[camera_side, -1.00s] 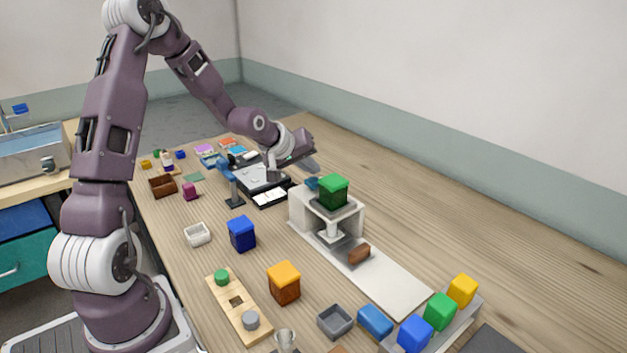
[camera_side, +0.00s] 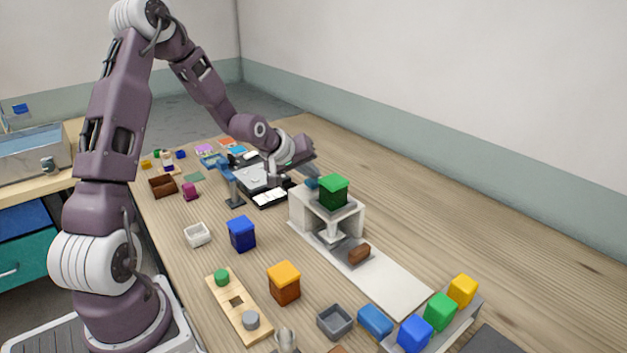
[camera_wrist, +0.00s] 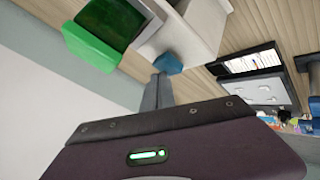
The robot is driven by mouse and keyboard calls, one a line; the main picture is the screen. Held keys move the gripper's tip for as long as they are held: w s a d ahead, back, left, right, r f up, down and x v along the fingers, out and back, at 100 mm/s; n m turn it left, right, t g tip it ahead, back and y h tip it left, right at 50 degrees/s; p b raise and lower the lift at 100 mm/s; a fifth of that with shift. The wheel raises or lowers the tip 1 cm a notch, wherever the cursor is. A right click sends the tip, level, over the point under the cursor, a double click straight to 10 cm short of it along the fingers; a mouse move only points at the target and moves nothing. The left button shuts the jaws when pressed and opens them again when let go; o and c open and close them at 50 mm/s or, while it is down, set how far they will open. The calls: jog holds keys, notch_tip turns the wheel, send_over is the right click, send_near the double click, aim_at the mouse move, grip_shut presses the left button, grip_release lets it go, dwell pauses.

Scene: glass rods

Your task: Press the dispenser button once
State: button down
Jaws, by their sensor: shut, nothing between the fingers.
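The dispenser (camera_side: 298,207) is a white housing with a green container (camera_side: 333,191) on top. Its blue button (camera_side: 312,183) is on top at the back, beside the green container. The button also shows in the wrist view (camera_wrist: 169,62), right at the tips of my fingers. My gripper (camera_side: 315,174) is shut and empty, with its fingers pointing down at the button. In the wrist view the fingertips (camera_wrist: 160,76) overlap the button's edge; I cannot tell whether they touch it. A brown block (camera_side: 359,253) lies on the white plate (camera_side: 395,285) in front of the dispenser.
A blue box (camera_side: 242,234), an orange-topped box (camera_side: 284,283) and a wooden peg board (camera_side: 250,315) stand in front to the left. Coloured cubes (camera_side: 440,311) sit at the front right. The table's right side is clear.

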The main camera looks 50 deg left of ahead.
aim_at(311, 182)
jog(key=shift+f, duration=0.5)
jog(key=shift+r, duration=0.1)
dwell(0.5)
jog(key=shift+r, duration=1.05)
jog(key=shift+r, duration=2.55)
jog(key=shift+d, duration=0.1)
